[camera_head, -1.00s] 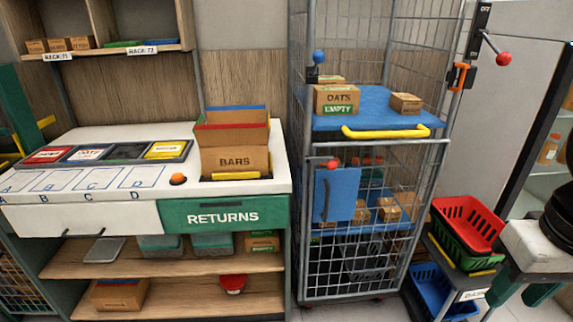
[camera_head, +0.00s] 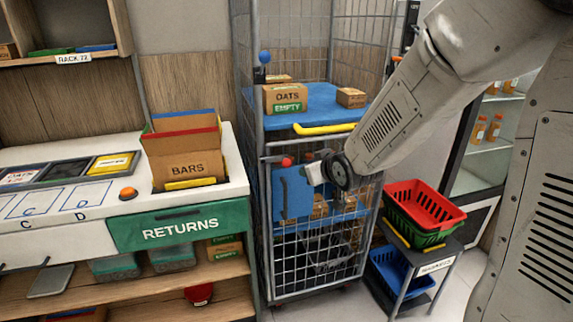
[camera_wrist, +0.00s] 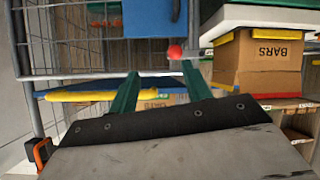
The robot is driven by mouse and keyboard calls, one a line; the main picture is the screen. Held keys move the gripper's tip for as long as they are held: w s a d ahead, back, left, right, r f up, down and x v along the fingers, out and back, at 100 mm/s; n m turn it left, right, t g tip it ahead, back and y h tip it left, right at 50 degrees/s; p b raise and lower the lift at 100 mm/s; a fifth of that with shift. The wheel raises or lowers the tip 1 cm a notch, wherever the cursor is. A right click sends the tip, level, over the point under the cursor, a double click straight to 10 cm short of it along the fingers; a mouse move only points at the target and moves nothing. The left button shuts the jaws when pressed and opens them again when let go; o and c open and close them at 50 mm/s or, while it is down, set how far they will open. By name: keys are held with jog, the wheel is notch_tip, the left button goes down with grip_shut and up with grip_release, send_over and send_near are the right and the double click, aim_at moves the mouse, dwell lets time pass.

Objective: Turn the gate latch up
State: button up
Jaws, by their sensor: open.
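The red-knobbed latch (camera_head: 286,162) sits at the upper left of the cage's lower gate, above a blue panel (camera_head: 290,195). In the wrist view the red knob (camera_wrist: 175,52) shows close to the right fingertip; I cannot tell whether they touch. My gripper (camera_wrist: 161,68) has two green fingers, spread apart with nothing between them. In the head view my arm reaches in from the right, its wrist in front of the gate just right of the panel. The fingers cannot be made out clearly there. The knob's short lever is hard to see.
A yellow handle (camera_head: 325,128) edges the blue shelf, which holds an oats box (camera_head: 285,98). A blue knob (camera_head: 264,57) is on the left post. The returns counter (camera_head: 125,208) with a bars box (camera_head: 187,160) stands left.

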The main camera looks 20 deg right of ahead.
aim_at(290, 166)
jog(key=w+a+f+t+y, duration=0.1)
jog(key=w, duration=0.3)
jog(key=w+a+f+n+t+y, duration=0.1)
jog(key=w+f+t, duration=0.1)
jog(key=w, duration=0.3)
jog(key=w+a+f+t, duration=0.1)
jog(key=w+f+t, duration=0.1)
jog(key=w, duration=0.2)
jog(key=shift+w+a+f+n+y, duration=0.15)
jog(key=shift+w+a+n+y, duration=0.15)
jog(key=shift+a+y, duration=0.1)
jog(key=shift+d, duration=0.1)
grip_shut()
